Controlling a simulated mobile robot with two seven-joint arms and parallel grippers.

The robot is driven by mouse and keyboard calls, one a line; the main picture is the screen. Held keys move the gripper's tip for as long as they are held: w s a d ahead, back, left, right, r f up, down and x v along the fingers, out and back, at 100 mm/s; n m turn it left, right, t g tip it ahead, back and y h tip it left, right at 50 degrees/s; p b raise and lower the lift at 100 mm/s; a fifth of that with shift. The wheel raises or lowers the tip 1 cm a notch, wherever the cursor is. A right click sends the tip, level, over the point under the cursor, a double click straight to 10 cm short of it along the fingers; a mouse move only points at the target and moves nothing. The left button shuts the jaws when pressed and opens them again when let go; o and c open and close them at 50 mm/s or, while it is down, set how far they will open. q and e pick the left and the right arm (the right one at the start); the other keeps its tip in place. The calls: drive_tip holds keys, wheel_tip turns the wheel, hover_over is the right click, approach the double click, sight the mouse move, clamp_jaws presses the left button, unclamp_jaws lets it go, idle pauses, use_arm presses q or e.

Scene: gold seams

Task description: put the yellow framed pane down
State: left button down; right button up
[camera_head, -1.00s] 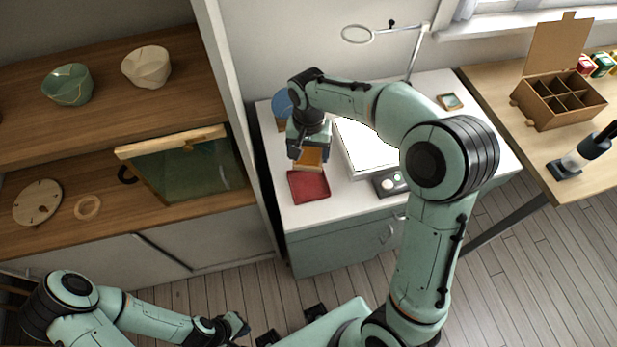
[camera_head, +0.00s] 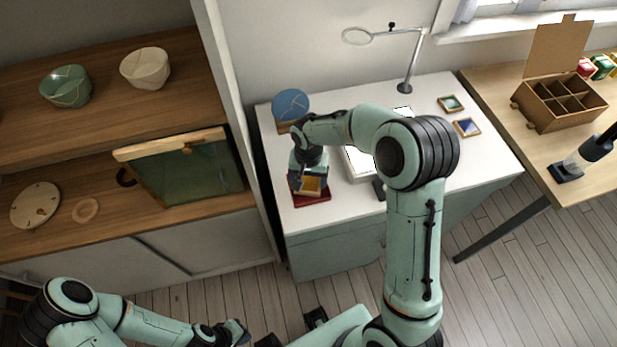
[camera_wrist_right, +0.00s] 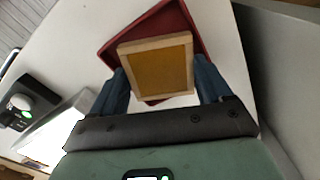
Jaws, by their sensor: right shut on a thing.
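The yellow framed pane (camera_wrist_right: 158,72) has a pale wooden frame. It sits between the fingers of my right gripper (camera_wrist_right: 163,88), which is shut on it in the right wrist view. In the head view my right gripper (camera_head: 311,184) and the yellow pane (camera_head: 311,186) are over the red tray (camera_head: 312,199) at the desk's front left. The red tray (camera_wrist_right: 185,20) shows behind the pane in the wrist view, partly covered. I cannot tell whether the pane touches it. My left gripper (camera_head: 238,333) is low, away from the desk; its fingers are unclear.
A white light panel (camera_head: 360,166) lies right of the tray, partly behind my right arm. A blue disc (camera_head: 290,105) stands behind. Two small framed panes, green (camera_head: 450,104) and blue (camera_head: 466,127), lie at the desk's right. A magnifier lamp (camera_head: 408,84) stands at the back.

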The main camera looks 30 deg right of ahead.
sight(309, 182)
use_arm(q)
drive_tip(key=shift+s+f+b, duration=0.3)
drive_tip(key=shift+f+b, duration=0.1)
drive_tip(key=shift+f, duration=0.1)
use_arm(e)
drive_tip(key=shift+f, duration=0.6)
drive_tip(key=o, duration=1.1)
drive_tip(key=shift+w+r, duration=0.1)
drive_tip(key=shift+r, duration=0.3)
use_arm(q)
drive_tip(key=shift+w+r+p, duration=0.35)
drive_tip(key=shift+r+p, duration=0.1)
drive_tip(key=shift+r, duration=0.1)
drive_tip(key=shift+w+r+p, duration=0.35)
drive_tip(key=shift+r+p, duration=0.1)
drive_tip(key=shift+r, duration=0.1)
use_arm(e)
wheel_tip(309, 182, up, 12)
drive_tip(key=shift+r, duration=0.25)
